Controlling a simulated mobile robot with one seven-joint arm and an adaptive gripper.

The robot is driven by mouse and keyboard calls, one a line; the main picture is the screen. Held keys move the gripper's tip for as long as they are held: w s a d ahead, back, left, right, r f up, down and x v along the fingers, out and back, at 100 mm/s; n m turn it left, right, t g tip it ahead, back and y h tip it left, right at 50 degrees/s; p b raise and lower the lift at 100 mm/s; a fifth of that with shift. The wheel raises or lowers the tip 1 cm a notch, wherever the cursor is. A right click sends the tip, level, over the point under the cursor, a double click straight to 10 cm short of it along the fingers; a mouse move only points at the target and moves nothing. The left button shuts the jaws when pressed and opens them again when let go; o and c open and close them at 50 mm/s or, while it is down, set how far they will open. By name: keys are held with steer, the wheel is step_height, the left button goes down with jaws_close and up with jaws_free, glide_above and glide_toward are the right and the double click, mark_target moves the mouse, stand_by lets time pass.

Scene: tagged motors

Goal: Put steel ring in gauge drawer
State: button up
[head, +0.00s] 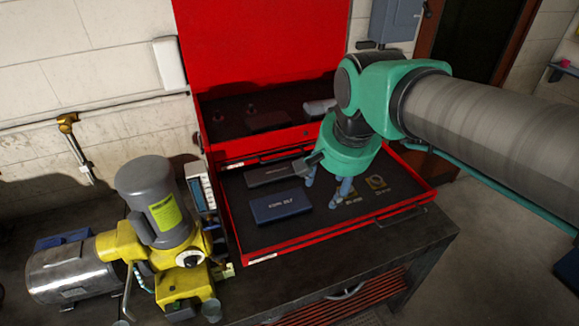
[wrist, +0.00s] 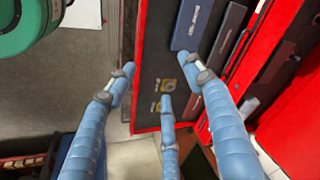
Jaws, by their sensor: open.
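The red drawer (head: 330,238) is pulled out of the red tool chest and has a dark liner; its red edge also shows in the wrist view (wrist: 139,60). My gripper (head: 330,190) hangs over the drawer, fingers pointing down. Two small gold square pieces lie in the drawer by the fingers: one to the right (head: 376,182), one partly behind a fingertip (head: 350,196). I cannot make out a steel ring for sure in either view.
A blue case (head: 280,206) and a dark grey case (head: 272,175) lie in the drawer's left part. The raised red lid (head: 260,50) stands behind. A yellow and grey motor (head: 160,215) and a silver motor (head: 62,275) stand left on the dark bench (head: 400,240).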

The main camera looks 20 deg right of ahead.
steer(key=s+a+f+n+t, duration=0.1)
steer(key=s+a+n, duration=0.3)
steer(key=s+n, duration=0.3)
steer(key=shift+s+a+t, duration=0.35)
steer(key=shift+s+t, duration=0.05)
steer(key=shift+f, duration=0.15)
step_height(320, 180, down, 12)
steer(key=b, duration=1.1)
steer(key=shift+b, duration=0.4)
